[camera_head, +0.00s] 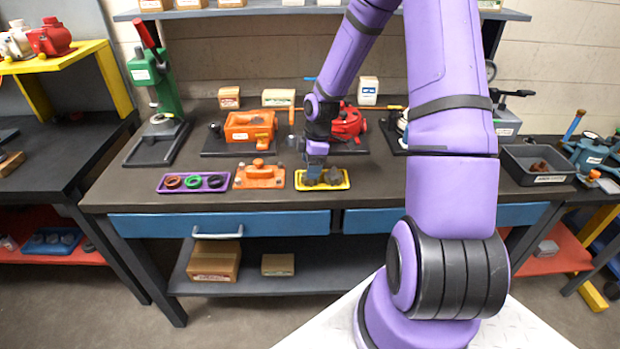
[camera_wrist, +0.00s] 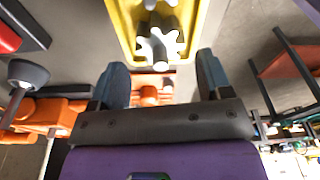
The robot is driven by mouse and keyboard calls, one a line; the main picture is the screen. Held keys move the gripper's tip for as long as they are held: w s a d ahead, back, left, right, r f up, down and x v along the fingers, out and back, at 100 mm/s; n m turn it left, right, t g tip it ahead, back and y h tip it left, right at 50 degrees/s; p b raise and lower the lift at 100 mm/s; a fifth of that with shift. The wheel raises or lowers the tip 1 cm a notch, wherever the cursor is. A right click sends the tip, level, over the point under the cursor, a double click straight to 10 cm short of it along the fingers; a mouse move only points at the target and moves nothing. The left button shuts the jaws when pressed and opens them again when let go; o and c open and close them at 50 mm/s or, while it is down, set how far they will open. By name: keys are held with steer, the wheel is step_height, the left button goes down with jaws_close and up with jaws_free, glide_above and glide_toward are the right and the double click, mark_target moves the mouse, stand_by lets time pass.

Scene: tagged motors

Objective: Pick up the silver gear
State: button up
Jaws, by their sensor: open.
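A silver gear (camera_wrist: 160,45), with blocky teeth and a shaft, lies in a small yellow tray (camera_wrist: 122,30) at the top of the wrist view. Other silver-grey parts lie close behind it. In the head view the yellow tray (camera_head: 322,188) is at the workbench's front edge, with grey parts (camera_head: 333,176) in it; I cannot tell there which one is the gear. My gripper (camera_head: 316,163) is over the tray, partly hiding its contents. In the wrist view my gripper (camera_wrist: 162,68) has its two blue-grey fingers wide apart, with nothing between them; the gear shows beyond the fingertips.
An orange block-shaped part (camera_head: 259,177) and a purple tray with rings (camera_head: 193,189) stand left of the yellow tray. Behind are an orange machine (camera_head: 249,125) and a red machine (camera_head: 347,122). Bench space right of the yellow tray looks clear, up to a dark bin (camera_head: 538,179).

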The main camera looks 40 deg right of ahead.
steer(key=shift+w+a+f, duration=0.1)
steer(key=shift+a+f, duration=0.05)
steer(key=shift+f, duration=1.05)
steer(key=c, duration=0.9)
steer(key=shift+o, duration=0.2)
steer(key=shift+r, duration=0.25)
